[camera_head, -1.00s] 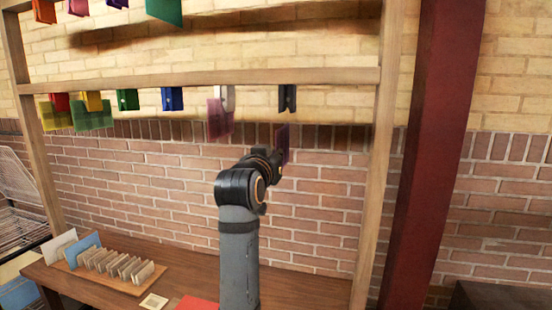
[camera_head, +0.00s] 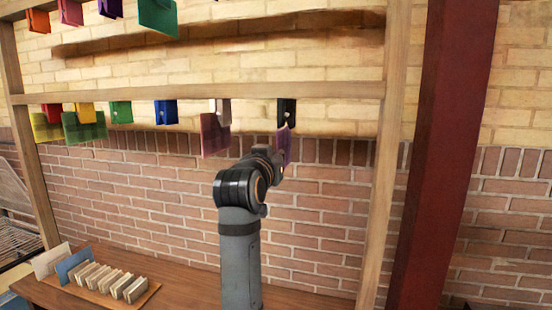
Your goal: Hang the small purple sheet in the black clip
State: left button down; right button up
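The small purple sheet (camera_head: 283,147) stands upright at the end of my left arm. My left gripper (camera_head: 279,163) seems shut on its lower part; its fingers are mostly hidden behind my wrist. The black clip (camera_head: 287,109) hangs from the lower wooden rail, near its right end. The sheet's top edge reaches the clip's lower end. I cannot tell whether it is between the jaws or just in front of or behind them. My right gripper is out of view.
A white clip (camera_head: 222,108) left of the black one holds a mauve sheet (camera_head: 214,135). Blue (camera_head: 166,112), green (camera_head: 121,111), yellow and red clips hang farther left. A wooden post (camera_head: 386,170) stands close on the right. A rack of cards (camera_head: 105,281) is on the table below.

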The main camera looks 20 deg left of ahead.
pick_arm(q)
jog(key=shift+w+f, duration=0.3)
jog(key=shift+w, duration=0.25)
jog(key=shift+w+f, duration=0.1)
jog(key=shift+w, duration=0.1)
jog(key=shift+s, duration=0.15)
jog(key=shift+s+r, duration=0.15)
jog(key=shift+r, duration=0.05)
jog(key=shift+f, duration=0.1)
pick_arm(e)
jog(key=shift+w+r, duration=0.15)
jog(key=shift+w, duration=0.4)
pick_arm(q)
jog(key=shift+p, duration=0.3)
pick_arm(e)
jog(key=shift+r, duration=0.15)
pick_arm(q)
jog(key=shift+r, duration=0.2)
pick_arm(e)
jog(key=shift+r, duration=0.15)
